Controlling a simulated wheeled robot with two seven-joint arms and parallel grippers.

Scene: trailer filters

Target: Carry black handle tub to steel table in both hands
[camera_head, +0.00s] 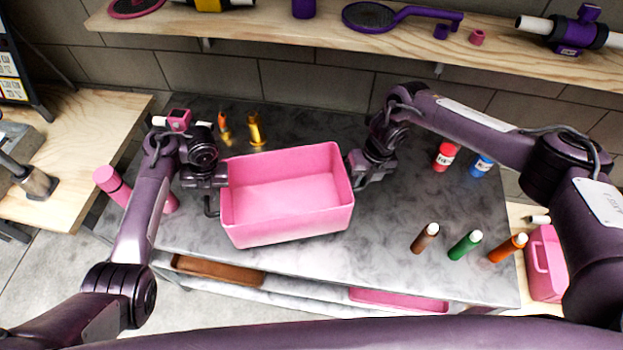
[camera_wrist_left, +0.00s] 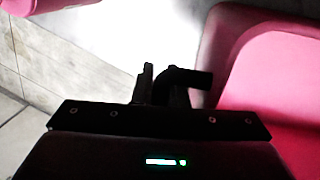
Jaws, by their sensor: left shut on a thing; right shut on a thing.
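The tub (camera_head: 287,229) is pink, open-topped and empty, with a black handle at its left end; it is upright over the grey steel table (camera_head: 375,262). Whether its base touches the table I cannot tell. My left gripper (camera_head: 213,188) is at its left end and my right gripper (camera_head: 354,168) at its right end, both shut on it. In the left wrist view, the left gripper (camera_wrist_left: 165,88) has its dark fingers at the black handle (camera_wrist_left: 192,76) beside the pink tub wall (camera_wrist_left: 225,50). The right handle is hidden by the right gripper.
Gold bottles (camera_head: 255,131) stand behind the tub. A red can (camera_head: 444,156) and a blue can (camera_head: 482,165) stand at right, with brown, green (camera_head: 466,245) and orange bottles in front. A pink bottle (camera_head: 112,184) is at left. A wooden shelf (camera_head: 300,39) runs above.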

